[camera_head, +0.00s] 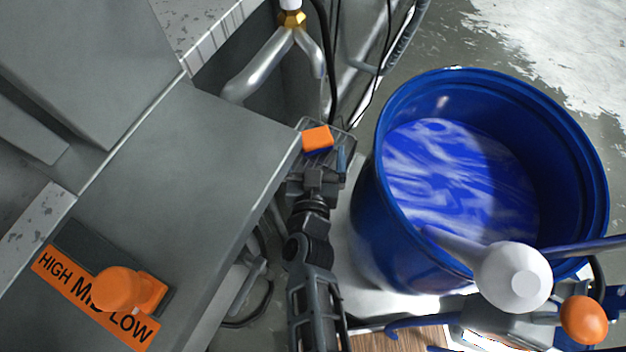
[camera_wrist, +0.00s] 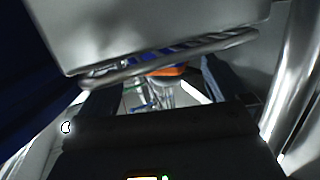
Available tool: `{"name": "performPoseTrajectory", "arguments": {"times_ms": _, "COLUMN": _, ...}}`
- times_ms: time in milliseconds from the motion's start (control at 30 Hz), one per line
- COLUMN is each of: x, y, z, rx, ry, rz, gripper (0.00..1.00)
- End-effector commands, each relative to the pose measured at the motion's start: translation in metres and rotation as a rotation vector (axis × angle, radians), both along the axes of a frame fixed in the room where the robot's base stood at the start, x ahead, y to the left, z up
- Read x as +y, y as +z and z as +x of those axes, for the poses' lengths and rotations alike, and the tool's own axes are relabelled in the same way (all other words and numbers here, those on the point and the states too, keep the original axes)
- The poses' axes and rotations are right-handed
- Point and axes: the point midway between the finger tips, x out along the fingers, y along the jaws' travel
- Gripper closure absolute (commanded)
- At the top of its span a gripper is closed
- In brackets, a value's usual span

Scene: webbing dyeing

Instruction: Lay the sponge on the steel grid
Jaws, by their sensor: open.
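The sponge (camera_head: 318,138) is an orange block with a blue underside. In the head view it sits at the corner of the grey machine, on or just above the steel grid (camera_head: 345,128), which is mostly hidden. In the wrist view the sponge (camera_wrist: 167,71) shows orange below and blue behind the bars of the grid (camera_wrist: 185,48). My gripper (camera_head: 318,163) is just below the sponge in the head view. Its jaws are open, with the fingers apart in the wrist view (camera_wrist: 155,85). I cannot tell whether a finger touches the sponge.
A blue barrel (camera_head: 372,225) with blue-and-white liquid stands close on the right. The grey machine (camera_head: 190,150) is on the left, with an orange knob (camera_head: 118,290). Pipes (camera_head: 258,68) and dark hoses run behind the grid. A white round-ended thing (camera_head: 513,277) overhangs the barrel's front.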

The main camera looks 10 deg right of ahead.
Motion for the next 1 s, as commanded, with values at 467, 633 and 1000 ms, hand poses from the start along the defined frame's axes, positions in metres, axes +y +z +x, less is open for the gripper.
{"name": "performPoseTrajectory", "arguments": {"times_ms": 467, "x": 0.013, "y": 0.009, "z": -0.068, "rx": 0.001, "ry": 0.001, "rz": -0.001, "gripper": 0.00}}
{"name": "performPoseTrajectory", "arguments": {"times_ms": 633, "x": 0.012, "y": 0.011, "z": -0.072, "rx": 0.000, "ry": -0.001, "rz": -0.002, "gripper": 0.00}}
{"name": "performPoseTrajectory", "arguments": {"times_ms": 1000, "x": 0.012, "y": 0.010, "z": -0.072, "rx": 0.000, "ry": -0.001, "rz": -0.002, "gripper": 0.00}}
